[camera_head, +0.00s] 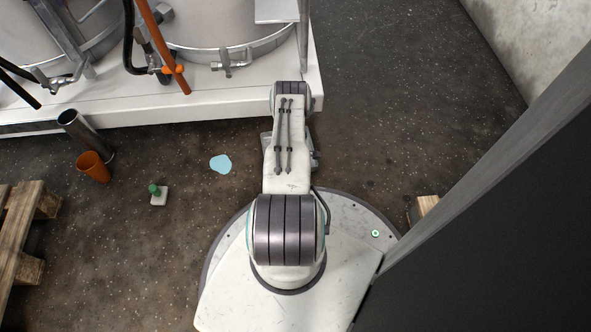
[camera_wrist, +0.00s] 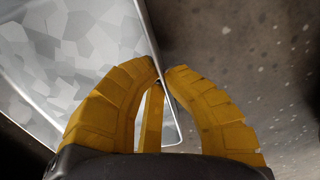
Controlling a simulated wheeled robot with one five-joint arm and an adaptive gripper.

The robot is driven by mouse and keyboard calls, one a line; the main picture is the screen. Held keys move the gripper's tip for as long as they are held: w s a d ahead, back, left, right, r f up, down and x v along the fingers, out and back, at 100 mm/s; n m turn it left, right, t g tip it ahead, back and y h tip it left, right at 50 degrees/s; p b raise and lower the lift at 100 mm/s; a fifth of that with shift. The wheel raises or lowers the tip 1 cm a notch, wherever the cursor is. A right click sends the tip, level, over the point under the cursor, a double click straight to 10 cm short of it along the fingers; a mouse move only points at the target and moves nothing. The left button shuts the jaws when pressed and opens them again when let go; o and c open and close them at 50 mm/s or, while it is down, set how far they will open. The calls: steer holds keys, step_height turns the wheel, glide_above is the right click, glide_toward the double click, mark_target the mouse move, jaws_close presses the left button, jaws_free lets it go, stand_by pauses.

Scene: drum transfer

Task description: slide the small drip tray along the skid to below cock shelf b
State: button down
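A grey, mottled sheet-metal tray (camera_wrist: 80,50), which looks like the small drip tray, fills the upper left of the wrist view. Its raised edge runs down to a rounded corner below the fingertips. In the head view my arm hides the gripper and most or all of the tray. The white skid (camera_head: 200,109) runs across the upper left. A flat grey shelf (camera_head: 277,10) is at the top; I see no label on it.
Steel drums (camera_head: 215,25) stand on the skid, with an orange-handled pipe (camera_head: 165,50) in front. A metal cylinder (camera_head: 85,135), orange cup (camera_head: 94,167), small green-topped object (camera_head: 158,194) and pale blue puddle (camera_head: 220,164) are on the floor. A pallet (camera_head: 20,230) is at left. Floor right of the skid is clear.

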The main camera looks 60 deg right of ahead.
steer(key=shift+s+d, duration=0.15)
steer(key=shift+s, duration=0.1)
stand_by(0.3)
steer(key=c, duration=1.3)
jaws_free()
steer(key=shift+c, duration=0.2)
step_height(320, 180, up, 12)
